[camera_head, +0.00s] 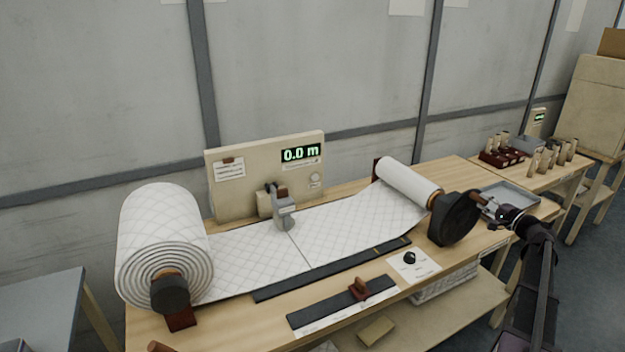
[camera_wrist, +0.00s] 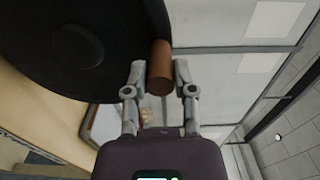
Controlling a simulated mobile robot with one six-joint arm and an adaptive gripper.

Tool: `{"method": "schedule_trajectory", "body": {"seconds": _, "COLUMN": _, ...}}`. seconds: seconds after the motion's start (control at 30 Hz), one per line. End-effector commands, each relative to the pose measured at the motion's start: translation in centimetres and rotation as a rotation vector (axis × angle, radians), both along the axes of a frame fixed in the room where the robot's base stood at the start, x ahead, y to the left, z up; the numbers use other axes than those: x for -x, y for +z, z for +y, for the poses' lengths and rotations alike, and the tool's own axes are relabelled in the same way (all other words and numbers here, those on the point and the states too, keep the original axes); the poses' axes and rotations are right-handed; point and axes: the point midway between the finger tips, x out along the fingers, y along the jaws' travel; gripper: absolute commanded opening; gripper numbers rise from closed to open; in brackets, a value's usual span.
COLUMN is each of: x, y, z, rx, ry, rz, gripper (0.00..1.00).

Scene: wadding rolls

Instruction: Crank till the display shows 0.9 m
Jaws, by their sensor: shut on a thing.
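The display (camera_head: 300,154) on the beige panel reads 0.0 m in green. The crank (camera_head: 455,222) is a black disc at the right end of the take-up roll (camera_head: 408,182). In the wrist view the black disc (camera_wrist: 75,40) fills the upper left, with the brown crank handle (camera_wrist: 161,68) near its edge. My gripper (camera_wrist: 160,78) is shut on this handle, one finger on each side. In the head view my gripper (camera_head: 488,201) reaches the disc from the right. Quilted white wadding runs from the large supply roll (camera_head: 160,235) on the left to the take-up roll.
A grey clamp-like device (camera_head: 284,212) stands over the wadding. A black rail with a brown slider (camera_head: 358,288) and a black knob (camera_head: 409,258) lie along the bench front. A grey tray (camera_head: 515,196) and several wooden pegs stand at the right. The grey wall is behind.

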Motion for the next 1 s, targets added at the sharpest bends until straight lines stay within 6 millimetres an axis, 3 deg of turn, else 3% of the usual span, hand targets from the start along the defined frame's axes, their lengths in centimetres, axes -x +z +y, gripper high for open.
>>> {"method": "schedule_trajectory", "body": {"seconds": 0.43, "x": -1.5, "y": -1.2, "z": -3.5, "rx": 0.005, "ry": 0.001, "rz": 0.004, "gripper": 0.09}}
{"method": "schedule_trajectory", "body": {"seconds": 1.0, "x": -1.8, "y": -1.6, "z": -4.0, "rx": 0.002, "ry": 0.001, "rz": 0.002, "gripper": 0.09}}
